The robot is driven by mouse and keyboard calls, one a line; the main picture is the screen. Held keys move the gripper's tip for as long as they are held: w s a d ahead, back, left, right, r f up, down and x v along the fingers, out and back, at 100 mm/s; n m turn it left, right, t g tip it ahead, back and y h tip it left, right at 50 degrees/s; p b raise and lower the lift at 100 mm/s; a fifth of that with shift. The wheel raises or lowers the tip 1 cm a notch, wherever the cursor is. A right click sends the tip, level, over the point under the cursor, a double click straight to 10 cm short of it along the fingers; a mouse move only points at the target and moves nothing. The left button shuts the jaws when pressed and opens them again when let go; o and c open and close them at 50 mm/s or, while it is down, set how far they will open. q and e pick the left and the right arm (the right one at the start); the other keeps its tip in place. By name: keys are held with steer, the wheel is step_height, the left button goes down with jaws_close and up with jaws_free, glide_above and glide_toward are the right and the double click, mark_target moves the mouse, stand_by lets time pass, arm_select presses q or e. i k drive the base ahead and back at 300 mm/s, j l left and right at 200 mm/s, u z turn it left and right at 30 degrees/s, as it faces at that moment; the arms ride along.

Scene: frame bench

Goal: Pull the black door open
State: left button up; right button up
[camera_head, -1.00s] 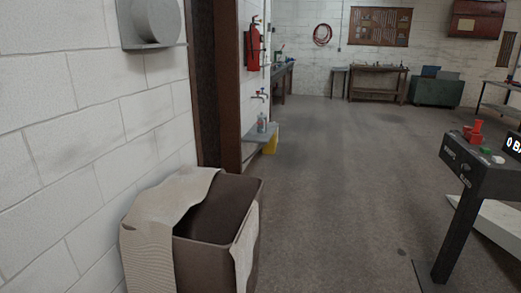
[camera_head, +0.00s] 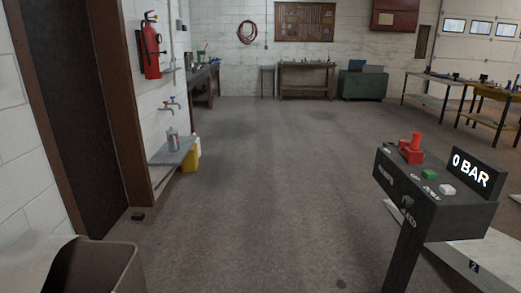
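A dark, nearly black door panel (camera_head: 82,115) stands at the left of the head view, inside a brown frame (camera_head: 121,100) in the white block wall. I see it at a steep angle. It looks closed, but the angle makes this hard to tell. No handle can be made out on it. Neither of my grippers shows in the view.
A brown bin (camera_head: 95,268) with a cloth stands at the lower left, near the door. A black control stand (camera_head: 430,195) is at the right. The middle floor is clear.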

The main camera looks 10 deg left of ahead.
mark_target(58, 31)
steer(key=i+u, duration=0.2)
steer(key=i, duration=0.6)
steer(key=i+u, duration=0.2)
steer(key=i, duration=0.6)
steer(key=i+u, duration=0.15)
steer(key=i, duration=0.4)
steer(key=i+l+u, duration=0.15)
steer(key=i, duration=0.35)
steer(key=i+l+u, duration=0.15)
steer(key=i, duration=0.35)
steer(key=j, duration=0.05)
